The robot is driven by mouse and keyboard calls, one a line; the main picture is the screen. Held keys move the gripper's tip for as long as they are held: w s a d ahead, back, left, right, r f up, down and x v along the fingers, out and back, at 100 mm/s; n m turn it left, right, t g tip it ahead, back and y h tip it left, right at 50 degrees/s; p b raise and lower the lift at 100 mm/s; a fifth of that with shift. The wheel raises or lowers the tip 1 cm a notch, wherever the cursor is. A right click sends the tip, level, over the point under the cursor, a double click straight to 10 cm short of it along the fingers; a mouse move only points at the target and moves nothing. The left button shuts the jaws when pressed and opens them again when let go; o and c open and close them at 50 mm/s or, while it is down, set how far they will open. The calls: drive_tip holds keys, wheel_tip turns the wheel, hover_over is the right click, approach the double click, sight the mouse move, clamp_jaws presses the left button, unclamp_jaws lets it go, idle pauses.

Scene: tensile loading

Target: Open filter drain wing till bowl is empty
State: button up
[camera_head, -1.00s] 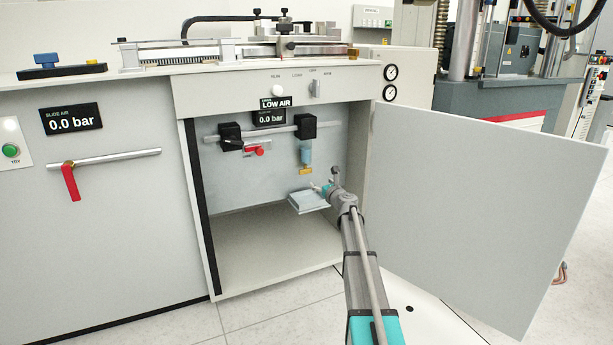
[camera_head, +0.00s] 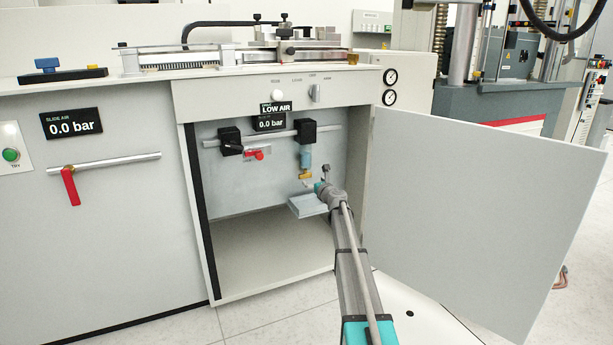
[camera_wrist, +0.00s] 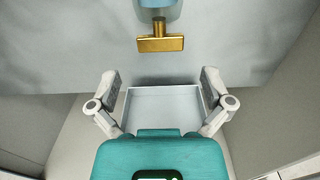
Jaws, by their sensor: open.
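The filter bowl (camera_head: 305,157) is a light blue cylinder under the pipe inside the open cabinet; its lower end shows in the wrist view (camera_wrist: 158,8). The brass drain wing (camera_wrist: 160,44) hangs under the bowl, its flat bar lying crosswise; it also shows in the head view (camera_head: 305,175). My gripper (camera_wrist: 163,80) is open and empty, its two fingers spread wide, below and in front of the wing. In the head view my gripper (camera_head: 314,185) is small and close under the wing. The liquid level in the bowl cannot be made out.
A grey drip tray (camera_head: 308,205) lies below the wing and also shows between my fingers (camera_wrist: 164,92). A red-handled valve (camera_head: 256,154) sits left of the bowl. The open door (camera_head: 480,210) stands at the right. A display (camera_head: 269,122) reads 0.0 bar.

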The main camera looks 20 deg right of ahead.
sight(307, 174)
drive_tip(key=w, duration=0.7)
drive_tip(key=shift+w+a, duration=0.15)
drive_tip(key=shift+w, duration=0.05)
drive_tip(key=c, duration=0.9)
drive_tip(key=shift+o, duration=0.2)
drive_tip(key=shift+n+y, duration=0.4)
drive_tip(key=shift+y, duration=0.2)
drive_tip(key=n+y, duration=0.1)
drive_tip(key=n+g+y, duration=0.1)
drive_tip(key=y, duration=0.1)
drive_tip(key=n+y, duration=0.1)
drive_tip(key=y, duration=0.1)
drive_tip(key=shift+w+d, duration=0.15)
drive_tip(key=shift+d, duration=0.1)
drive_tip(key=shift+n+g+y, duration=1.3)
drive_tip(key=shift+n+y, duration=0.3)
drive_tip(key=shift+y, duration=0.4)
